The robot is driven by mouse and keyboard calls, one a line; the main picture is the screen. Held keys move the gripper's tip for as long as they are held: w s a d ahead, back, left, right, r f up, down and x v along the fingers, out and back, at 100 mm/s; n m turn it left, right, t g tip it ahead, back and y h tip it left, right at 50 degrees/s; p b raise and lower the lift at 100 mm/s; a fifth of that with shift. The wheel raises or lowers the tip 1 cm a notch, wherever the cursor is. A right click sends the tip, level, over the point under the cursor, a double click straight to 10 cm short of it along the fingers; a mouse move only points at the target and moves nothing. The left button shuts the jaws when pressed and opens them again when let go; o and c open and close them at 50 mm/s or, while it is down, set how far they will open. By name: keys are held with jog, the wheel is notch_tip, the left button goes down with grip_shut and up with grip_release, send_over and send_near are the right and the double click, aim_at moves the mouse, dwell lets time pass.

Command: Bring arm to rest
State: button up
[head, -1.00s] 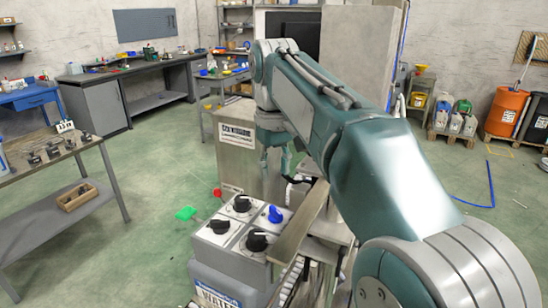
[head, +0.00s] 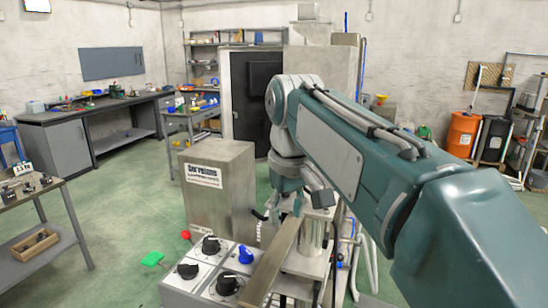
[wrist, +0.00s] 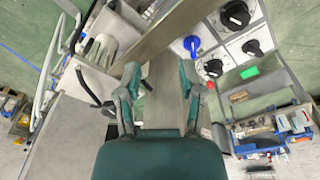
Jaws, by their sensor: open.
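My teal arm reaches from the lower right to the middle of the head view. My gripper (head: 292,202) hangs down at its far end, above the metal machine beside the control panel (head: 215,268). In the wrist view my gripper (wrist: 157,85) has its two teal fingers spread apart, with nothing between them. A long metal bar (wrist: 150,38) passes beneath the fingertips there; I cannot tell how close it is. The blue knob (wrist: 191,43) and several black knobs lie on the panel just to the right.
A metal box (head: 219,190) with a label stands left of my gripper. A shelf table (head: 40,215) stands at the left and workbenches at the back. An orange barrel (head: 462,134) stands at the back right. The green floor between is mostly clear.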

jog(key=s+d+f+m+t, duration=0.4)
jog(key=s+d+f+m, duration=0.1)
jog(key=s+d+f, duration=0.9)
jog(key=s+f, duration=0.2)
jog(key=s, duration=0.1)
jog(key=shift+s+d+m+h, duration=0.15)
jog(key=shift+s+m+h, duration=0.15)
jog(key=shift+m, duration=0.1)
jog(key=shift+f, duration=0.1)
